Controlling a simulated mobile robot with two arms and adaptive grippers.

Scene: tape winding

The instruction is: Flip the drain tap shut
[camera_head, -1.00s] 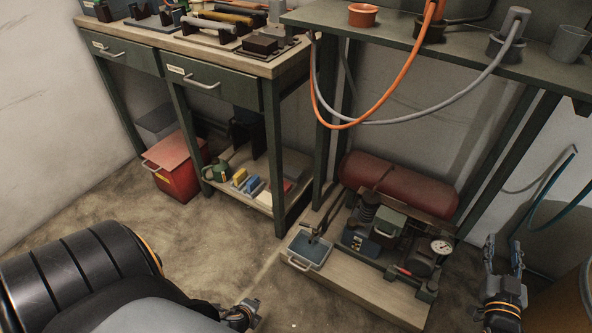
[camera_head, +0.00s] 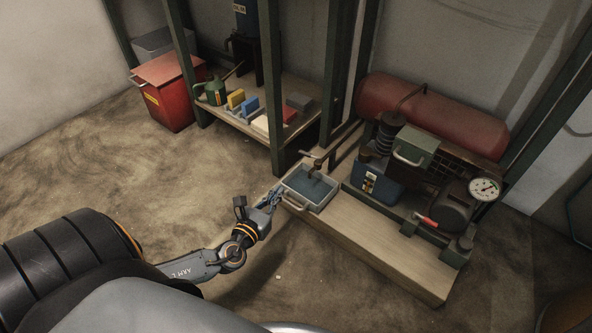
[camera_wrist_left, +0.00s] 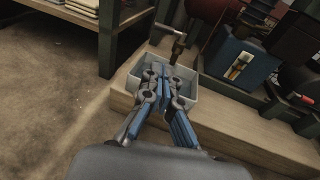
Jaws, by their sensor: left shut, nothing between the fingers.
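The drain tap (camera_head: 314,163) stands over a small pale drip tray (camera_head: 323,206) at the left front of the compressor. My left gripper (camera_head: 274,197) is shut and empty, just left of the tray and apart from the tap. In the left wrist view its fingers (camera_wrist_left: 166,74) are together in front of the tray and below the tap. My right gripper is not in view.
A red compressor tank (camera_head: 430,112) with a gauge (camera_head: 485,188) and motor stands on a wooden plinth (camera_head: 390,250). A green table leg (camera_head: 277,140) rises behind the tray. A red bin (camera_head: 168,95) is at the far left. The floor at left is clear.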

